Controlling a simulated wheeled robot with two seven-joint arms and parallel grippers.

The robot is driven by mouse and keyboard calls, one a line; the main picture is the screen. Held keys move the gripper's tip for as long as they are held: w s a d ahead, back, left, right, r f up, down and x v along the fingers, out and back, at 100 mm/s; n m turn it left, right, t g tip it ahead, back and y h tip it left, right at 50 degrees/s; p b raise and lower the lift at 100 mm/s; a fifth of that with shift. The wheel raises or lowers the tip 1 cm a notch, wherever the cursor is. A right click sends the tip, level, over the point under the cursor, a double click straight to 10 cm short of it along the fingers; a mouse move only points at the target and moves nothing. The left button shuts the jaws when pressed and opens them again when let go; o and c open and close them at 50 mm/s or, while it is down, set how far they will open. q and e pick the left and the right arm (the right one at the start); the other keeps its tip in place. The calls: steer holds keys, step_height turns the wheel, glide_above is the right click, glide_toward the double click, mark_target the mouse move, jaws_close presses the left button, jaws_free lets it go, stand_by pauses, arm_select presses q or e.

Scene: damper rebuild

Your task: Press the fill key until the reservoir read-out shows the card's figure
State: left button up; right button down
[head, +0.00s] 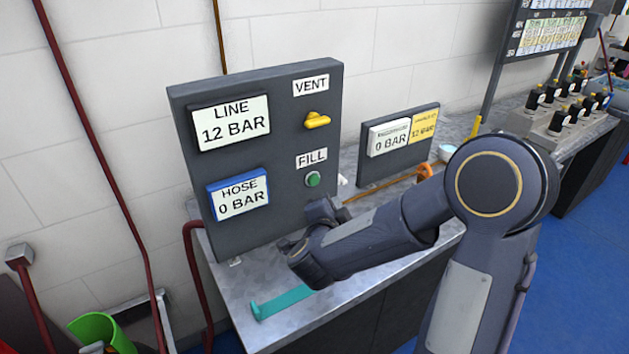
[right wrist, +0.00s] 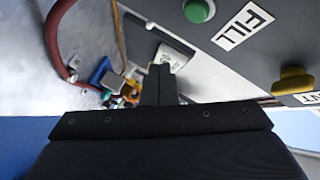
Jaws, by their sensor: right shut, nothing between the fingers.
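The green fill key (head: 313,179) sits on the dark panel (head: 270,105) under the FILL label; it also shows at the top of the right wrist view (right wrist: 199,10). The white reservoir read-out (head: 389,138) on the smaller board shows 0 BAR. The yellow card (head: 424,127) beside it reads 12 BAR. My right gripper (head: 324,208) is shut and empty, just below the fill key in the head view. In the right wrist view its closed fingers (right wrist: 160,82) are apart from the key. My left gripper is not in view.
The yellow vent knob (head: 317,120) is above the fill key. The LINE read-out (head: 230,122) shows 12 BAR and the HOSE read-out (head: 239,195) 0 BAR. A teal piece (head: 280,302) lies on the metal bench near its front edge.

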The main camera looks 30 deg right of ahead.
mark_target(319, 181)
steer(key=w, duration=0.6)
steer(key=shift+a, duration=0.25)
steer(key=shift+w, duration=0.15)
stand_by(1.7)
steer(key=shift+w, duration=0.3)
steer(key=shift+w+a, duration=0.1)
steer(key=shift+w, duration=0.4)
stand_by(4.5)
